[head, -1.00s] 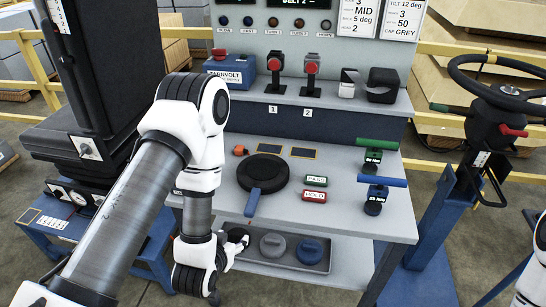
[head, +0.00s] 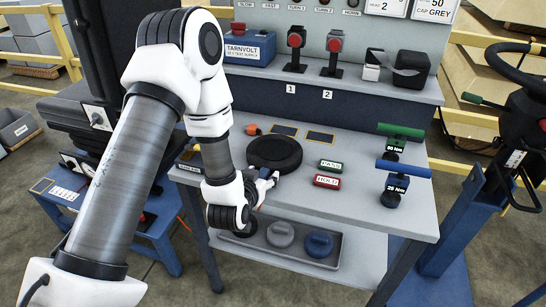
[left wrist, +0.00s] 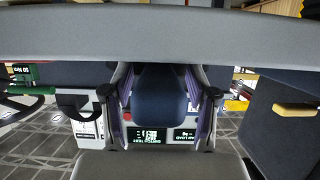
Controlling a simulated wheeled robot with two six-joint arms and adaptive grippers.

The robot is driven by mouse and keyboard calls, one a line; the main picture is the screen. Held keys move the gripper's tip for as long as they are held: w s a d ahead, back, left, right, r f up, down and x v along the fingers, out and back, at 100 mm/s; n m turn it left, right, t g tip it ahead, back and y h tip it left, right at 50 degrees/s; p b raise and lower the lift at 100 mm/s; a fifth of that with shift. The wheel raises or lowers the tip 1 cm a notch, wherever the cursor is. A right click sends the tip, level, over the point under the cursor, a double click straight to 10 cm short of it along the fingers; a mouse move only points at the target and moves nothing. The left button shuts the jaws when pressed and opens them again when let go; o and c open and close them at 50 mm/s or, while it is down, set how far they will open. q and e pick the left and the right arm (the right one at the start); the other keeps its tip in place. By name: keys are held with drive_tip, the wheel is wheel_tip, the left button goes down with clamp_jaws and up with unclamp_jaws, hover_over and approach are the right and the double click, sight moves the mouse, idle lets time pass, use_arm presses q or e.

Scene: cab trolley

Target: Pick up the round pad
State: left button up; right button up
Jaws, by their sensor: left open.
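The round pad (head: 275,152) is a thick black disc lying flat on the grey worktop. In the earlier head view a blue tab sticks out from its front edge. My left gripper (head: 266,181) is at the pad's front edge, over where that tab lies, and hides most of it. In the left wrist view the open fingers (left wrist: 160,105) stand on either side of a dark blue piece (left wrist: 160,88), which seems to be the tab; I cannot tell whether they touch it. My right gripper is not in view.
Green (head: 330,165) and red (head: 326,181) labelled blocks lie right of the pad. Green-handled (head: 400,131) and blue-handled (head: 404,169) tools stand farther right. A tray (head: 345,238) with round pucks sits on the lower shelf. The worktop's front right (head: 340,205) is clear.

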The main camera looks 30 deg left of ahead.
use_arm(q)
drive_tip(key=shift+d, duration=0.1)
clamp_jaws()
